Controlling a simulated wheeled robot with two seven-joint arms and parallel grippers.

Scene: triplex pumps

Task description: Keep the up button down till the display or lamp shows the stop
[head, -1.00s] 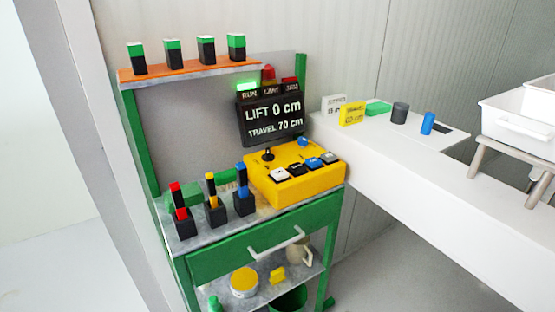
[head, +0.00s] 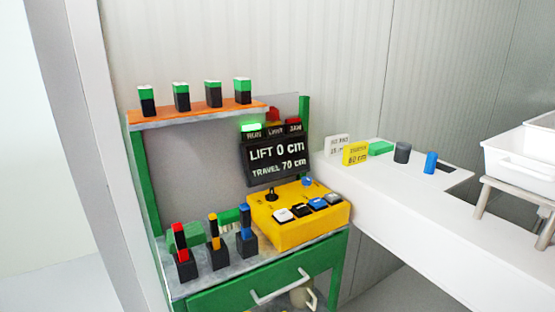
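A yellow control box (head: 290,225) sits on the green workbench. Its front row holds a white button (head: 283,214), a black button (head: 301,210) and blue buttons (head: 318,204). A small black joystick (head: 271,193) and another blue button (head: 308,181) are behind them. I cannot read which button is up. A black display (head: 276,160) behind the box reads LIFT 0 cm and TRAVEL 70 cm. Above it the lamp over RUN (head: 251,127) is lit green; a red lamp (head: 293,121) is at the right. Neither of my grippers is in view.
Black holders with red, yellow and blue handles (head: 216,243) stand left of the box. Several green-topped black blocks (head: 181,96) stand on the orange shelf (head: 200,112). A white counter (head: 400,210) at right carries signs, small blocks and white bins (head: 522,165).

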